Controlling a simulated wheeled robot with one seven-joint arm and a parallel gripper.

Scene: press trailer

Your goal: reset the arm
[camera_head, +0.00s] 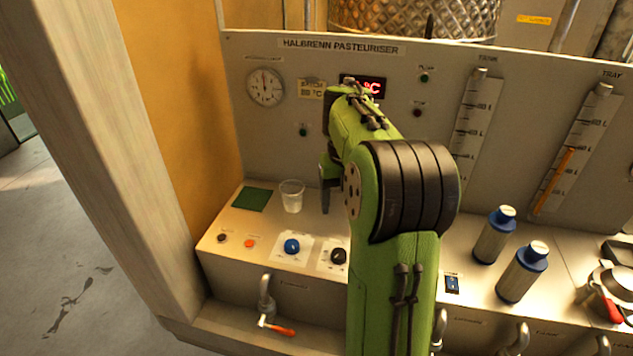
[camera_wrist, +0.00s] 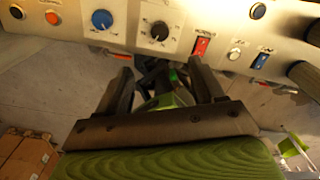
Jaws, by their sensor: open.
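My green arm reaches over the counter of the pasteuriser panel. My gripper (camera_head: 326,182) shows in the head view as dark fingers pointing down, just right of a clear plastic cup (camera_head: 291,196) and apart from it as far as I can tell. In the wrist view my gripper (camera_wrist: 160,85) has its two dark fingers spread, with nothing between them. Part of the gripper is hidden behind my arm in the head view.
A blue knob (camera_head: 291,246) and a black knob (camera_head: 338,256) sit on the counter's front. A green pad (camera_head: 252,199) lies left of the cup. A red switch (camera_wrist: 201,46) shows in the wrist view. A wooden post (camera_head: 100,150) stands at left.

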